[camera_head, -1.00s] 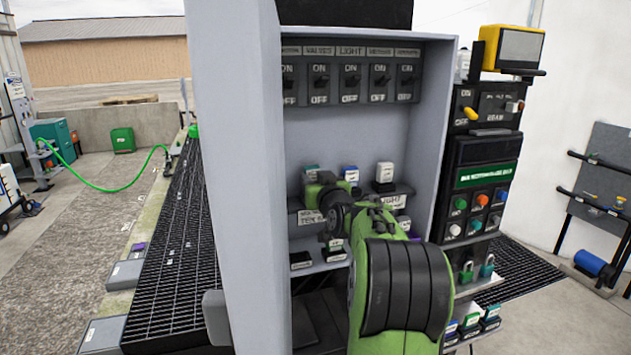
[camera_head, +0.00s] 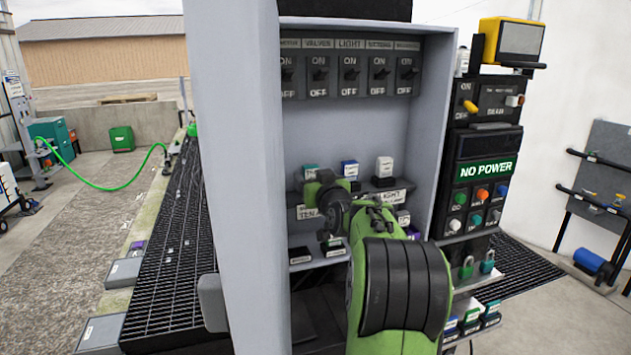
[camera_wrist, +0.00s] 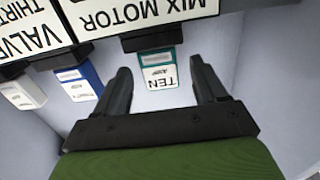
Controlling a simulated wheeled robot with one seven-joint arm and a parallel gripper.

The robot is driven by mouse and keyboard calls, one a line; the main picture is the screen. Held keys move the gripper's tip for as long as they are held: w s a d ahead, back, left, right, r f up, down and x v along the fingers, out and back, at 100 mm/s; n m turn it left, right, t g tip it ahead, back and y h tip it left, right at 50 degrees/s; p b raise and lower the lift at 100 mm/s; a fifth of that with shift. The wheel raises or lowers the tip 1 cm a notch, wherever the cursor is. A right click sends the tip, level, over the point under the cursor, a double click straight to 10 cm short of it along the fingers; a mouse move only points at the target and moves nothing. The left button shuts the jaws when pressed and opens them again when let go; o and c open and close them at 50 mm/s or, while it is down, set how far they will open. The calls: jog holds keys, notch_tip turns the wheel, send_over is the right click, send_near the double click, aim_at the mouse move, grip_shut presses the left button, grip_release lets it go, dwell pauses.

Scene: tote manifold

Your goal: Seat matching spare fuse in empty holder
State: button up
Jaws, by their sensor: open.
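My gripper (camera_wrist: 160,66) is open. In the wrist view its two fingers stand apart on either side of a teal and white fuse (camera_wrist: 158,76) marked TEN, with a gap on both sides. This fuse stands under the MIX MOTOR label (camera_wrist: 145,12) in the upside-down wrist view. In the head view the teal fuse (camera_head: 310,173) is at the left of the upper shelf. A blue fuse (camera_head: 349,169) and a white fuse (camera_head: 384,168) stand to its right. On the lower shelf, black holders (camera_head: 301,256) show no clear fuse on top. My arm hides part of both shelves.
The grey cabinet's side wall (camera_head: 237,170) stands close on the left. A row of switches (camera_head: 349,75) is above the shelves. The right panel shows a NO POWER sign (camera_head: 486,171). Spare fuses (camera_head: 471,316) in several colours sit low on the right.

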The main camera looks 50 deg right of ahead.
jog(key=b+v, duration=0.5)
jog(key=v, duration=1)
jog(key=shift+s+a, duration=0.2)
jog(key=shift+s, duration=0.1)
